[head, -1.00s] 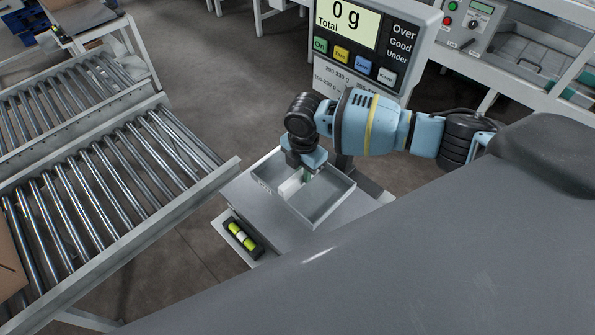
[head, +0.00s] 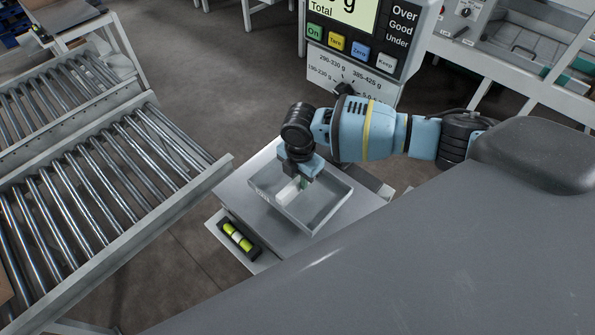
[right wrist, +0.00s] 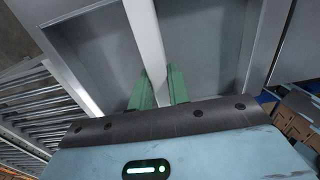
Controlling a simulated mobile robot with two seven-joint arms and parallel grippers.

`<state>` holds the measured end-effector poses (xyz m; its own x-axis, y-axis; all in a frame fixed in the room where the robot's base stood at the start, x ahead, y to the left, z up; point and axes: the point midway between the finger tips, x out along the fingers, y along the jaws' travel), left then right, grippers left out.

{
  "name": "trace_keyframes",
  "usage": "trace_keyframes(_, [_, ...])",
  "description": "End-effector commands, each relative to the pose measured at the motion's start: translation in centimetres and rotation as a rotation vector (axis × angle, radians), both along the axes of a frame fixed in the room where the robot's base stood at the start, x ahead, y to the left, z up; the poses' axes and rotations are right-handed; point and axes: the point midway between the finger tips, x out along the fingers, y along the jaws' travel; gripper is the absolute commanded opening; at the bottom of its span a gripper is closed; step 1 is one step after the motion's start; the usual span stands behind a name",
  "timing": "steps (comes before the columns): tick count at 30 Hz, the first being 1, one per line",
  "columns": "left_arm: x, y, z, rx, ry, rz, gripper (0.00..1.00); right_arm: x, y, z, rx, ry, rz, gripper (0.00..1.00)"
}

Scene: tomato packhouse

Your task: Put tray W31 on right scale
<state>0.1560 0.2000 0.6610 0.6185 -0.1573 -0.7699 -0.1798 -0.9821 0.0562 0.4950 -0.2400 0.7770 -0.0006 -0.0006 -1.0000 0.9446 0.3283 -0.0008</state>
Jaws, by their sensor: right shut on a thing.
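The tray (head: 320,207) is a shallow grey metal tray with a pale bar across its middle. My right gripper (head: 303,182) is shut on that bar. In the right wrist view the green fingers (right wrist: 160,88) sit on both sides of the bar, and the tray floor (right wrist: 208,45) looks empty. The tray is over the grey plate of a scale (head: 248,212); whether it touches the plate I cannot tell. The tray's label is not readable. My left gripper is not in view.
The scale's display unit (head: 362,45) stands behind the plate, its reading partly cut off. A green spirit level (head: 238,237) is at the plate's front left. A roller conveyor (head: 95,200) runs close on the left.

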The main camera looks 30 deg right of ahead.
Motion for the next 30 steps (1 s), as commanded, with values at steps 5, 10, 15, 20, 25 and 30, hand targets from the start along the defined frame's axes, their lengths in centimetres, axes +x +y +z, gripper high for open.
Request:
trace_keyframes(5, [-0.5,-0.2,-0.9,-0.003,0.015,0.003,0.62,-0.1,0.0,-1.8,0.000,0.003,0.000,0.00])
trace_keyframes(10, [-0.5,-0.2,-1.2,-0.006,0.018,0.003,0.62,0.0,0.1,-3.0,0.001,0.003,0.001,0.00])
trace_keyframes(15, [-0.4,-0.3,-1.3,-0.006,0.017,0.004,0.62,0.0,0.1,-3.5,0.001,-0.001,0.001,0.00])
trace_keyframes(20, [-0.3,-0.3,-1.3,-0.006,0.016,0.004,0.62,0.1,0.0,-3.4,0.001,-0.002,0.001,0.00])
trace_keyframes(25, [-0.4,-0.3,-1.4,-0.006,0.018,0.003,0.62,0.1,0.0,-3.4,0.001,-0.002,0.001,0.00])
trace_keyframes(30, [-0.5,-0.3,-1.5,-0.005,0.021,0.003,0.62,0.0,0.0,-3.4,0.001,-0.002,0.001,0.00])
